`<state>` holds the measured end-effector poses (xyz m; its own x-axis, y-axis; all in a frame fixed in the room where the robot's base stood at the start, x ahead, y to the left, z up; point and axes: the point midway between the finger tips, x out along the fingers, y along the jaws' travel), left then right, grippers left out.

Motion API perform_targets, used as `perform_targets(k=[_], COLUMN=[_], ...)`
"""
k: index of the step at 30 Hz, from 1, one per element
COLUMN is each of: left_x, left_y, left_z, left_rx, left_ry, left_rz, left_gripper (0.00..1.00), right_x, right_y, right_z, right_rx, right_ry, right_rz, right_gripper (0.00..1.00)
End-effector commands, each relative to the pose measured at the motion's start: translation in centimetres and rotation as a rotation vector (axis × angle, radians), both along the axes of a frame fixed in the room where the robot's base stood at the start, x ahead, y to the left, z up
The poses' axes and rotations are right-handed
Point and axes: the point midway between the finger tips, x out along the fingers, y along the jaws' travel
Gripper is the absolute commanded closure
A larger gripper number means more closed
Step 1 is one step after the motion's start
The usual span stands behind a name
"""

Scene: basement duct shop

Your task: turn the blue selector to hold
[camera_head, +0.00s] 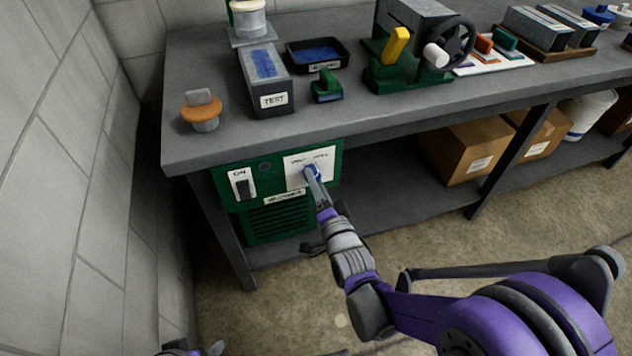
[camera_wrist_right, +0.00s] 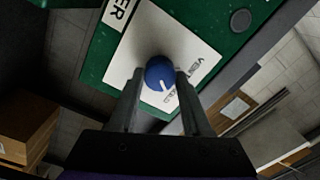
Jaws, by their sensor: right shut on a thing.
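The blue selector (camera_head: 312,172) is a round knob on a white plate (camera_head: 296,178) on the green panel under the bench. My right gripper (camera_head: 314,178) reaches it from below and is shut on it. In the right wrist view the blue selector (camera_wrist_right: 158,72) sits between the two fingers of my right gripper (camera_wrist_right: 160,85), with a white mark on its lower right side. The plate's lettering reads VENT at right, and the other label is partly hidden by a finger. I cannot tell exactly which label the mark faces. A bit of my left gripper (camera_head: 192,350) shows at the bottom edge.
The panel also has an ON rocker switch (camera_head: 242,184) and a vent grille (camera_head: 280,218). A concrete wall (camera_head: 60,170) stands close at left. Cardboard boxes (camera_head: 466,150) sit on the lower shelf to the right. The bench top (camera_head: 225,135) overhangs the panel.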

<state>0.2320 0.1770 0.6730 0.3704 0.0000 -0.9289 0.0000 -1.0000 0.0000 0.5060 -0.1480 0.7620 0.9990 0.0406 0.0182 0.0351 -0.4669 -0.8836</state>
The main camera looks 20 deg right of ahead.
Motion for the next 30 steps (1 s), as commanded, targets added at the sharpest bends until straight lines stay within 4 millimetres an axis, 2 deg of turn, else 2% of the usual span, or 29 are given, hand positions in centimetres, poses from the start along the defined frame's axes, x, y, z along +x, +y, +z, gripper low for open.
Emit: perform_targets(k=[14,15,19,20,30], left_x=[0.0,0.0,0.0,0.0,-0.01], left_y=[0.0,0.0,0.0,0.0,0.0], left_z=[-0.01,-0.01,-0.01,-0.01,0.04], left_rx=[0.0,0.0,0.0,0.0,0.0], left_ry=[0.0,0.0,0.0,0.0,0.0], left_rz=[0.0,0.0,0.0,0.0,0.0], left_gripper=[0.0,0.0,0.0,0.0,0.0], right_x=[0.03,0.03,0.03,0.02,-0.38], right_y=[0.02,0.02,0.01,0.02,-0.01], right_z=[0.03,0.03,0.02,0.01,0.01], right_rx=[0.015,0.015,0.014,0.014,0.013], right_ry=[-0.001,-0.001,0.0,0.0,0.001], right_rz=[0.0,0.0,0.001,0.001,0.0], right_gripper=[1.0,0.48,0.24,0.21,0.21])
